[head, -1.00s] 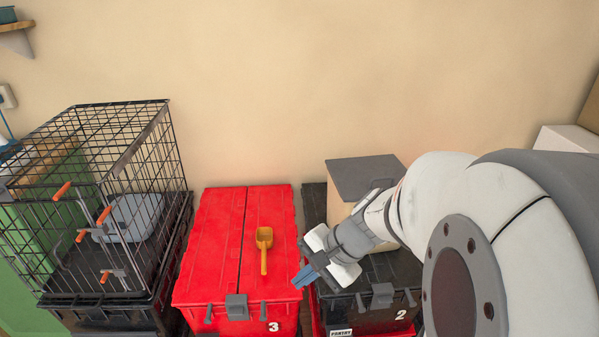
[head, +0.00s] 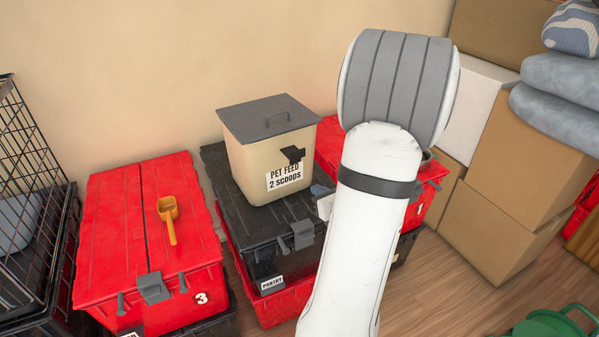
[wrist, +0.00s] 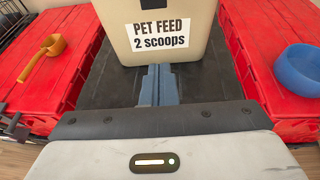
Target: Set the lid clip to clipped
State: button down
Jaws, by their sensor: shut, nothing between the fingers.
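The cream feed bin (head: 255,165), labelled "PET FEED 2 SCOOPS", stands upright on the black tote. Its grey lid (head: 255,116) is on top. A dark lid clip (head: 293,154) juts out from the bin's front, above the label; its exact setting is hard to tell. In the head view my arm hides most of the gripper.
The black tote (head: 238,215) stands between a red tote with a yellow scoop (head: 168,215) and another red tote (head: 428,195). A blue bowl (wrist: 299,70) is on the right red tote. Cardboard boxes (head: 515,160) are stacked at right; a wire crate (head: 25,180) is at left.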

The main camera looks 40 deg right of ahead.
aim_at(292, 153)
jog(key=w+d, duration=0.1)
jog(key=w, duration=0.8)
jog(key=shift+w+d+r, duration=0.2)
jog(key=shift+r, duration=0.2)
jog(key=shift+s+r+g+p, duration=0.1)
jog(key=shift+r+g+p, duration=0.25)
jog(key=shift+p, duration=0.25)
